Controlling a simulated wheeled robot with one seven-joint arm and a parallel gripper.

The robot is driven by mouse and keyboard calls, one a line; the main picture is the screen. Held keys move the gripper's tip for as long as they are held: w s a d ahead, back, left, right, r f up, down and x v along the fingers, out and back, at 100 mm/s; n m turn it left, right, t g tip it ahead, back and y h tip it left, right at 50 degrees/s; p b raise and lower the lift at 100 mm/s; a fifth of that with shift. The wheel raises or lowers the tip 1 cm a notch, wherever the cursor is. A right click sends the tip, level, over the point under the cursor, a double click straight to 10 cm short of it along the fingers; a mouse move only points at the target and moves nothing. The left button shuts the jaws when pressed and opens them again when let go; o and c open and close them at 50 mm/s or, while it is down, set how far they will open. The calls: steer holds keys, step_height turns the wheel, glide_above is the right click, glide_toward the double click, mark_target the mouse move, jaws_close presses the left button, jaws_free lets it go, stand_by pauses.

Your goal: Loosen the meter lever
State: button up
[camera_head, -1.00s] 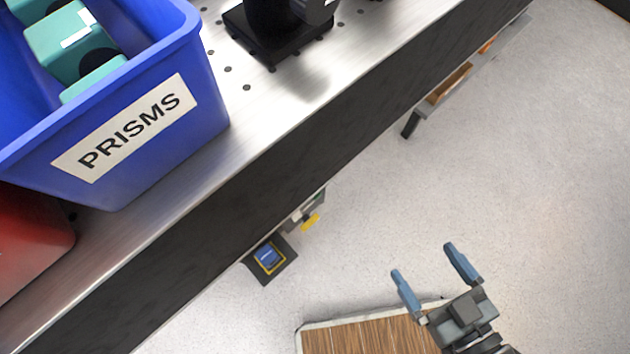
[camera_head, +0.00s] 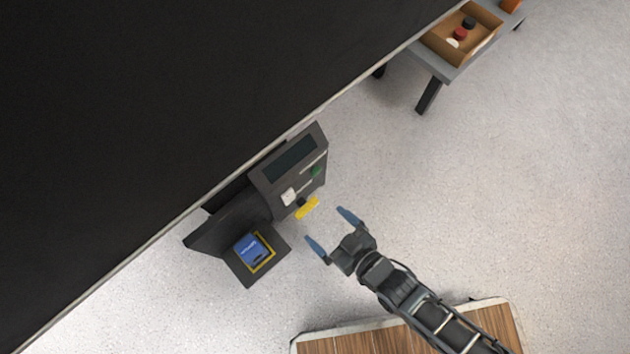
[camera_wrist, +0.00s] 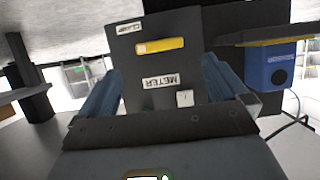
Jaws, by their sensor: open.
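The meter lever is a yellow bar (camera_head: 307,208) on the front of a dark grey meter box (camera_head: 262,180) in the head view. In the wrist view the yellow lever (camera_wrist: 161,45) lies nearly level on the dark panel (camera_wrist: 128,60), between a small "CLAMP" label and a "METER" label (camera_wrist: 160,81), which appears upside down. My gripper (camera_head: 332,231) is open and empty, its blue fingers pointing at the meter, a short way from the lever. In the wrist view the fingers stand on either side of the panel's lower part, apart from the lever.
A blue device (camera_head: 253,250) sits on a dark shelf beside the meter and shows at right in the wrist view (camera_wrist: 270,66). The black bench side (camera_head: 150,110) rises behind. A grey table with a wooden tray (camera_head: 462,32) stands at upper right. Floor to the right is clear.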

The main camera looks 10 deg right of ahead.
mark_target(309, 211)
steer(key=b+x, duration=0.2)
steer(key=x, duration=0.4)
steer(key=shift+w, duration=0.1)
steer(key=c, duration=1)
